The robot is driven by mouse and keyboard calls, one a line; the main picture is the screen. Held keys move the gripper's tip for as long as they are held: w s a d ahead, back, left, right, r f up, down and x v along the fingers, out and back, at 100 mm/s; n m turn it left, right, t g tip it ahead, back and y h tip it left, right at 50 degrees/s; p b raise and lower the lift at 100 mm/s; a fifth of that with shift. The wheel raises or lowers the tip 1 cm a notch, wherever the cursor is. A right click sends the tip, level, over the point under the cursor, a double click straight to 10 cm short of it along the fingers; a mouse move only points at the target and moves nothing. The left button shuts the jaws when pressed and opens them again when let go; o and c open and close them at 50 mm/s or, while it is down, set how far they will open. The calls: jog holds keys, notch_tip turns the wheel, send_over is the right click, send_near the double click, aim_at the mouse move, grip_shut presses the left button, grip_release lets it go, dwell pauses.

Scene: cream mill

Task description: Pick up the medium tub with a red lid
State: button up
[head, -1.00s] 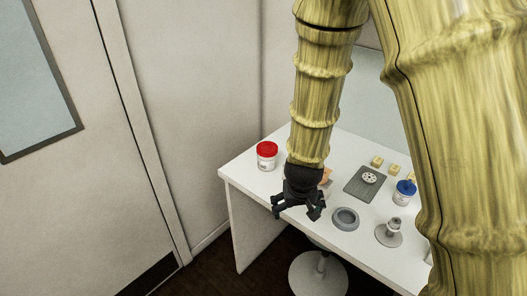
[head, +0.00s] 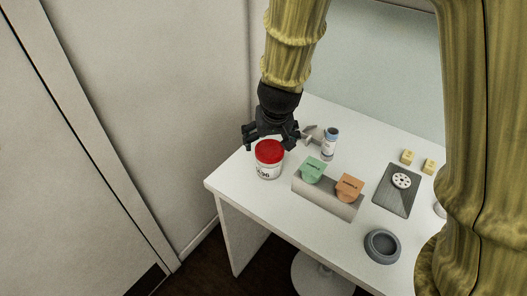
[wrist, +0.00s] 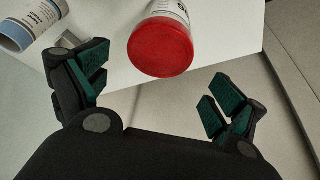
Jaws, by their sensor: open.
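The tub with a red lid (head: 269,159) stands upright near the left end of the white table in the head view. It has a white label with dark print. It also shows in the wrist view (wrist: 160,46), with its red lid towards the camera, above and between my open fingers. My gripper (head: 270,138) is open and empty, just behind the tub in the head view. In the wrist view my gripper (wrist: 158,98) has its two fingers spread wide, with the tub beyond the fingertips. I see no contact.
On the white table (head: 320,248), a grey holder (head: 325,199) bears a green piece (head: 313,169) and an orange piece (head: 348,188). A white bottle with a blue top (head: 330,144) stands behind. A grey ring (head: 382,246) and a dark plate (head: 396,197) lie right. A wall is close on the left.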

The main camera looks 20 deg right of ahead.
aim_at(270, 150)
jog(key=shift+f, duration=0.25)
jog(key=shift+s+f, duration=0.5)
jog(key=shift+s, duration=0.25)
jog(key=w+f, duration=0.3)
jog(key=shift+s+d+p, duration=0.15)
jog(key=shift+s+p, duration=0.3)
jog(key=shift+s, duration=0.05)
jog(key=x, duration=0.3)
jog(key=shift+w+p, duration=0.3)
jog(key=shift+p, duration=0.1)
jog(key=shift+d+f, duration=0.1)
jog(key=shift+f, duration=0.45)
jog(key=shift+w+f, duration=0.25)
jog(key=shift+w, duration=0.05)
jog(key=shift+s+r, duration=0.1)
jog(key=c, duration=1.1)
